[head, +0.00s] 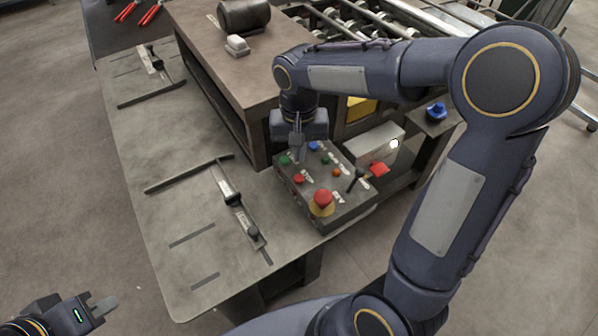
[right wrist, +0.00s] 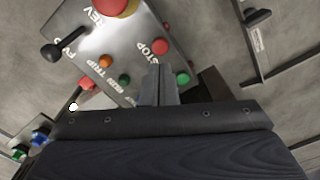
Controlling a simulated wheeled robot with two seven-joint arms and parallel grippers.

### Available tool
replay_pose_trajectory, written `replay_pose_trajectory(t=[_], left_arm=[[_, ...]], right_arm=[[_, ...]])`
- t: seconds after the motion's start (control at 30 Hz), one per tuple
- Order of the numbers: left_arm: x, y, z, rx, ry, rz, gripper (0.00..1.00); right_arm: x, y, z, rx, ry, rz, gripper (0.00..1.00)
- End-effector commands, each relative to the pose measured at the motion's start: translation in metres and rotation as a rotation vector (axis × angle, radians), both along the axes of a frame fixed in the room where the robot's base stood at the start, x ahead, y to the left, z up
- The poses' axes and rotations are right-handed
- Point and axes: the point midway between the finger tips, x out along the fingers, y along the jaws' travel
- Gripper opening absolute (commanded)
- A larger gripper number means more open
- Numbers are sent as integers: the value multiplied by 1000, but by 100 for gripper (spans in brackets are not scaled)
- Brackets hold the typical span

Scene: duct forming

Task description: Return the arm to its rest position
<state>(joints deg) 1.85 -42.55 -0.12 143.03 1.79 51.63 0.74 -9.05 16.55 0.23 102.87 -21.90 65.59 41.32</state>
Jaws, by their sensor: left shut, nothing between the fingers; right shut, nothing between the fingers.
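My right arm reaches across the head view from the right. Its gripper (head: 299,150) points down at the far edge of the control box (head: 338,208), near a green button (head: 285,159). The gripper is shut and empty. In the right wrist view the shut fingers (right wrist: 159,84) are over the box face (right wrist: 125,45), between a dark green button (right wrist: 124,80) and a brighter green button (right wrist: 183,78). I cannot tell whether they touch the box. My left gripper (head: 104,305) is shut and empty at the lower left, off the table.
The box has a large red mushroom button (head: 322,201) and a black lever (head: 356,178). A grey metal table (head: 150,140) carries clamp guides (head: 235,205). A brown raised bench (head: 225,75) stands behind the box, close to my right gripper. Open floor (head: 60,200) lies left.

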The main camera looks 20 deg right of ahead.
Motion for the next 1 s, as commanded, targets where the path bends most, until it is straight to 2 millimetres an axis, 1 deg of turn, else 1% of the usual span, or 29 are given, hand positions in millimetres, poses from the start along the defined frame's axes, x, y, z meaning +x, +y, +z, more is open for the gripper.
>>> replay_pose_trajectory(t=[0.77, 0.87, 0.97, 1.0], left_arm=[[0, 0, -1, 0, 0, 0, 0], [0, 0, -1, 0, 0, 0, 0], [0, 0, 0, 0, 0, 0, 0], [0, 0, -1, 0, 0, 0, 0]], right_arm=[[-1, -1, 0, 2, -2, 0, 0], [-10, -4, 6, 22, -18, 6, 0], [-30, -11, 19, 64, -58, 26, 0], [-41, -14, 24, 85, -80, 37, 0]])
